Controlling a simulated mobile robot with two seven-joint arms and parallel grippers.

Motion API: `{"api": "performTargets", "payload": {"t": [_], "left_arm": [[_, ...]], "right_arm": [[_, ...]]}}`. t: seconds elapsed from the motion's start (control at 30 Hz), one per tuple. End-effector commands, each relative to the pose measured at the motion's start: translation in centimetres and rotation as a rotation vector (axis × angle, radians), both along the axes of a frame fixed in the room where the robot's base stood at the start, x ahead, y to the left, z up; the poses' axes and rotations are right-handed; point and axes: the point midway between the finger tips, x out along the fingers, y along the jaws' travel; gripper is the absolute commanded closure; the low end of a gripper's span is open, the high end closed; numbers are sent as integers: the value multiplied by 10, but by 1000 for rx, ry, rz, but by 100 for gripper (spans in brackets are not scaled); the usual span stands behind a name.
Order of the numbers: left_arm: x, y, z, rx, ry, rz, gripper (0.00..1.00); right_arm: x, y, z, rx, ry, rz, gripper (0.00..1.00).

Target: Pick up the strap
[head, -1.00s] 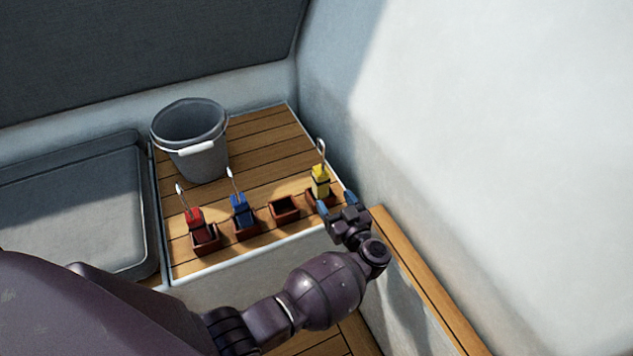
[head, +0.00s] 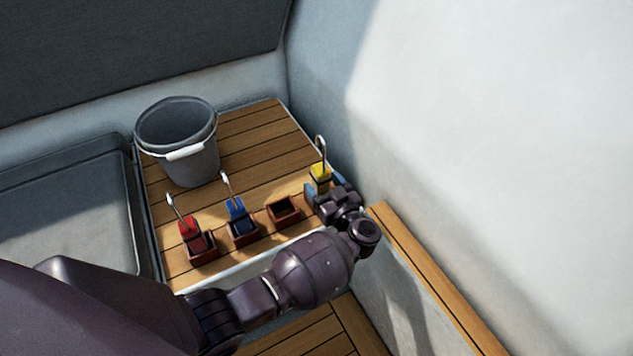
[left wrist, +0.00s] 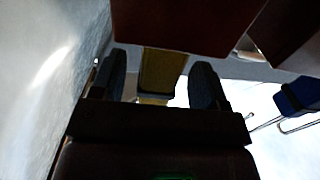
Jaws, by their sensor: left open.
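A yellow strap bundle (head: 320,172) with a metal hook stands upright at the right end of the row of small brown boxes. My left gripper (head: 327,189) is open at it, on the near side. In the left wrist view, the yellow strap (left wrist: 160,75) shows between the two open fingers, with gaps on both sides. The gripper hides the yellow strap's lower part and most of its box in the head view. A blue strap (head: 238,216) and a red strap (head: 190,228) stand in boxes further left. My right gripper is not in view.
An empty brown box (head: 284,211) sits between the blue and yellow straps. A grey bucket (head: 190,165) stands behind on the slatted wooden top (head: 262,140). A white wall (head: 480,130) rises close on the right.

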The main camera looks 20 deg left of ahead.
Motion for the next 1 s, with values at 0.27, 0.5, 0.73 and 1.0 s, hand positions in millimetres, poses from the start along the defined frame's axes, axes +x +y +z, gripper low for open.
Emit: {"api": "performTargets", "payload": {"t": [0.27, 0.5, 0.73, 1.0], "left_arm": [[1, 0, 1, 0, -1, 0, 32], [1, 0, 1, 0, -1, 0, 67], [1, 0, 1, 0, -3, 0, 95], [2, -1, 9, -1, -7, 0, 95]], "right_arm": [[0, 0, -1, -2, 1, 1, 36], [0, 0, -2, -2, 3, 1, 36], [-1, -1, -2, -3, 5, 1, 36], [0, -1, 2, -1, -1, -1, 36]]}}
